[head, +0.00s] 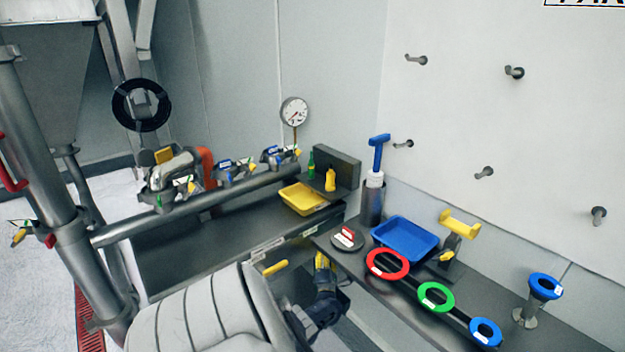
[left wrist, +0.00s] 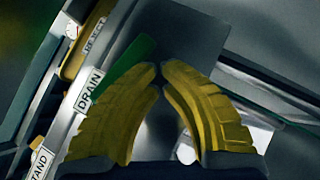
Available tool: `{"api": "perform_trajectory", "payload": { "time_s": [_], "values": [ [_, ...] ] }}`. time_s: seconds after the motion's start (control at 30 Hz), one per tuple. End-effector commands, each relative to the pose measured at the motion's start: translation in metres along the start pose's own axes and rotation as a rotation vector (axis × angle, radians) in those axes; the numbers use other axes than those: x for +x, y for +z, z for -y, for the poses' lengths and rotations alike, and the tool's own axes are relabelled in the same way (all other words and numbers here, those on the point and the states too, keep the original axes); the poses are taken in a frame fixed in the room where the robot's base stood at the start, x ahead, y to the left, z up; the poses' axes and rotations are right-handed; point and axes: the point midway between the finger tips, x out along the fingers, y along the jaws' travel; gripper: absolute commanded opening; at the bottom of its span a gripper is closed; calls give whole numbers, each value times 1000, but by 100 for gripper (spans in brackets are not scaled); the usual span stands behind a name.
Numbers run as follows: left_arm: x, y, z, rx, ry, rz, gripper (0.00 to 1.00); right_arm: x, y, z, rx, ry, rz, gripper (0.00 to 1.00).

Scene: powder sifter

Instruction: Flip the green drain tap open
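The green drain tap (left wrist: 125,66) shows in the left wrist view as a flat green lever beside the label "DRAIN" (left wrist: 89,88). Part of it lies behind my left gripper's fingers. My left gripper (left wrist: 161,67) has its yellow fingertips together, with nothing seen between them. The tips are close to the lever's right side; I cannot tell whether they touch it. In the head view my left gripper (head: 322,262) is at the gap between the two counters. I cannot make out the green tap there. My right gripper is not in view.
A yellow handle (head: 275,267) sticks out from the counter front, left of my gripper. The right shelf holds a blue tray (head: 405,238) and red (head: 387,264), green (head: 436,297) and blue (head: 485,332) rings. A yellow tray (head: 303,198) lies on the back counter.

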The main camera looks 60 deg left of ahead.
Motion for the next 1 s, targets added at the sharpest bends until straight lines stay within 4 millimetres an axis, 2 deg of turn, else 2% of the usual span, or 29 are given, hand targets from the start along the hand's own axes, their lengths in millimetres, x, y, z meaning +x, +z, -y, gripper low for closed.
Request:
{"api": "perform_trajectory", "payload": {
  "time_s": [0.4, 1.0],
  "values": [
    [11, 12, -4, -1, 1, 2, 0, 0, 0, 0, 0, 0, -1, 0],
    [13, 14, -5, 0, 1, 2, 0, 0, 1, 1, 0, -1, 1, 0]
  ]
}}
